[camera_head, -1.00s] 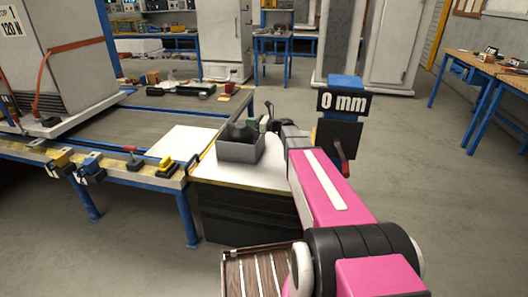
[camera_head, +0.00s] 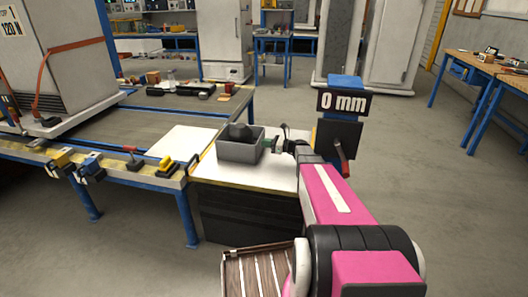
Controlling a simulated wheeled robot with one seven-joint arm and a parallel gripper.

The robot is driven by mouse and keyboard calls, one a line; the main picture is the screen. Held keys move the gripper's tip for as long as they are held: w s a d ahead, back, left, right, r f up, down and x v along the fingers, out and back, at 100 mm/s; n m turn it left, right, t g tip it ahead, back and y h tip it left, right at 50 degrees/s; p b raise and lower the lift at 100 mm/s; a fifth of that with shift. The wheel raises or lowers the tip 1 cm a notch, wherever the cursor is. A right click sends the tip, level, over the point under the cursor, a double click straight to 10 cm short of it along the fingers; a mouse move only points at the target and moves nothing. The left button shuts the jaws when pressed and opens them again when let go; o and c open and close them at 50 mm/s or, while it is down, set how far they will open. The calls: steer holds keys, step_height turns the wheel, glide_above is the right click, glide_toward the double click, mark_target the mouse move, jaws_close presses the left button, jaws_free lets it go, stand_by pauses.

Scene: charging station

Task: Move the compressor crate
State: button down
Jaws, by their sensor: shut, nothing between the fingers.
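The compressor crate is a small grey open-topped box (camera_head: 240,152) standing on the white top of a dark cabinet. A dark rounded compressor (camera_head: 238,132) sits inside it. My gripper (camera_head: 272,145) is at the right side of the crate, low over the white top. It is small in view and shut, with nothing held. I cannot tell whether its tips touch the crate wall.
A post with a "0 mm" display (camera_head: 343,103) stands right of the white top. A workbench (camera_head: 150,180) with yellow-edged fixtures is at left, carrying a strapped white cabinet (camera_head: 65,60). A slatted wooden tray (camera_head: 262,270) is in front. The floor at right is clear.

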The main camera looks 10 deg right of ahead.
mark_target(259, 149)
step_height(259, 149, down, 5)
steer(key=shift+r, duration=0.1)
steer(key=shift+w+a, duration=0.25)
steer(key=shift+a, duration=0.2)
steer(key=shift+r, duration=0.1)
steer(key=x, duration=3.2)
steer(key=shift+w, duration=0.2)
